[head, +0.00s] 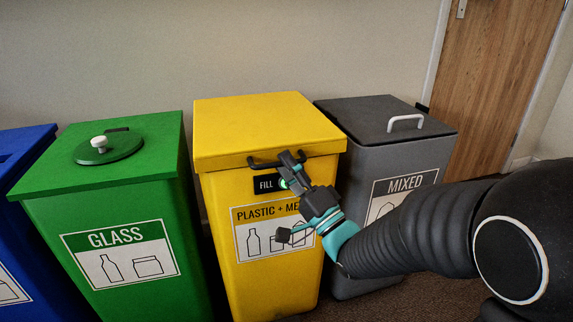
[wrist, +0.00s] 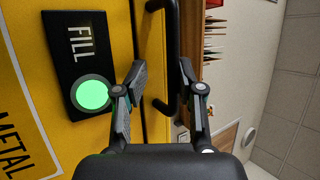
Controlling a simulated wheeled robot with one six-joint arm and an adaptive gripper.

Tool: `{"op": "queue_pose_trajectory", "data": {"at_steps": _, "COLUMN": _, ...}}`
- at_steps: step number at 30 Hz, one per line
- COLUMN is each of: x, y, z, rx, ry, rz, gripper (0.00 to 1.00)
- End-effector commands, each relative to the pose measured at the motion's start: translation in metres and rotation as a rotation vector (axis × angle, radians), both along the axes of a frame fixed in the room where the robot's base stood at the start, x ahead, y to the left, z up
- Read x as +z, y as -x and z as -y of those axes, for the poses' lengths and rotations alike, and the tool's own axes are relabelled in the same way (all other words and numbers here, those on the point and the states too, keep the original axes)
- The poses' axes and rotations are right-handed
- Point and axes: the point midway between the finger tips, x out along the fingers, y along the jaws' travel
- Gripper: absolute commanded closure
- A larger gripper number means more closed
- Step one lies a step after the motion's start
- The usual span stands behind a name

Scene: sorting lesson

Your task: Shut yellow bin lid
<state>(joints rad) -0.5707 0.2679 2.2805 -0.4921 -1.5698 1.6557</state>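The yellow bin (head: 225,215) stands in the middle of the head view. Its yellow lid (head: 262,122) looks down on the body, flat, with no clear gap at the front. A black handle (head: 257,164) sticks out from the lid's front edge.
A FILL panel (wrist: 80,35) with a lit green light sits below the handle. A green glass bin (head: 110,205) stands to the left, a grey mixed bin (head: 385,150) close on the right. A blue bin (head: 22,200) is at the far left. A wooden door (head: 505,70) is behind.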

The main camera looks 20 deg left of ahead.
Motion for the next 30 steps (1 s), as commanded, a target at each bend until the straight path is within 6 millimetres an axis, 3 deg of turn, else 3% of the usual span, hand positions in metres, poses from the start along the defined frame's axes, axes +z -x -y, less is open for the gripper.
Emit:
{"op": "queue_pose_trajectory", "data": {"at_steps": 8, "x": 0.001, "y": 0.004, "z": 0.002, "rx": 0.007, "ry": -0.004, "rz": 0.006, "gripper": 0.63}}
{"op": "queue_pose_trajectory", "data": {"at_steps": 24, "x": -0.047, "y": 0.034, "z": 0.078, "rx": -0.004, "ry": -0.002, "rz": 0.001, "gripper": 0.63}}
{"op": "queue_pose_trajectory", "data": {"at_steps": 30, "x": -0.057, "y": 0.041, "z": 0.093, "rx": -0.002, "ry": -0.001, "rz": 0.001, "gripper": 0.63}}
